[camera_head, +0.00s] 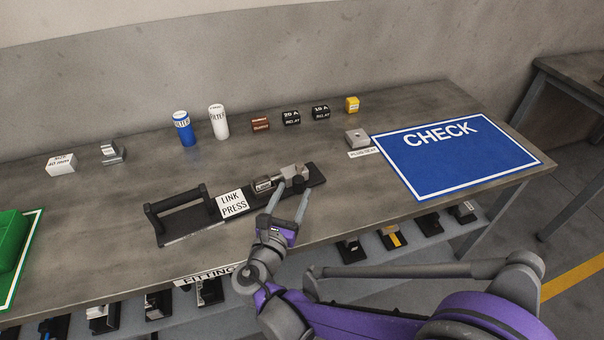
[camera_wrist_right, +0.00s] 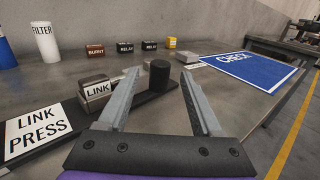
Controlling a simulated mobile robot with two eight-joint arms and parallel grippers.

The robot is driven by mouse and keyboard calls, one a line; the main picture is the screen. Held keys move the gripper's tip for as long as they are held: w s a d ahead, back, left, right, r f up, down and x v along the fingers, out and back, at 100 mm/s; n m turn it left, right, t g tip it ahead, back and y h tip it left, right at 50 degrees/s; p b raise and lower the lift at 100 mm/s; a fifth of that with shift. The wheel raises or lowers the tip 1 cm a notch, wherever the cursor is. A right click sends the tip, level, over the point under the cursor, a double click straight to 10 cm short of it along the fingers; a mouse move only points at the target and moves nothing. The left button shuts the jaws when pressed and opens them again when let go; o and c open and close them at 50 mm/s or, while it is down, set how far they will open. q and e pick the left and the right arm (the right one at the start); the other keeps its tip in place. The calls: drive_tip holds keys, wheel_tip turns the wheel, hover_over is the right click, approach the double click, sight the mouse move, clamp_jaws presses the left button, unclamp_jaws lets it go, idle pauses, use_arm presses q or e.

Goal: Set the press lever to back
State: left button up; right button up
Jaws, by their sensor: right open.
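The link press (camera_head: 240,204) is a long black fixture on the bench with a white LINK PRESS label (camera_head: 233,203). A black upright knob (camera_wrist_right: 159,77), seemingly the press lever's grip, stands near its right end. In the head view the knob (camera_head: 298,183) is close to the fingers. A metal block marked LINK (camera_wrist_right: 97,90) sits left of the knob. My right gripper (camera_head: 291,190) is open at the press's front right; in the wrist view its fingers (camera_wrist_right: 160,72) show either side of the knob, without clear contact. My left gripper is not in view.
Behind the press stand a blue filter (camera_head: 183,128), a white filter (camera_head: 218,122) and several small relay blocks (camera_head: 291,118). A blue CHECK mat (camera_head: 450,155) lies right, a green tray (camera_head: 12,240) left. A shelf (camera_head: 375,245) with parts runs below the bench's front edge.

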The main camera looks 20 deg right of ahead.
sight(300, 177)
drive_tip(key=x, duration=0.8)
drive_tip(key=shift+c, duration=0.2)
clamp_jaws()
idle(1.1)
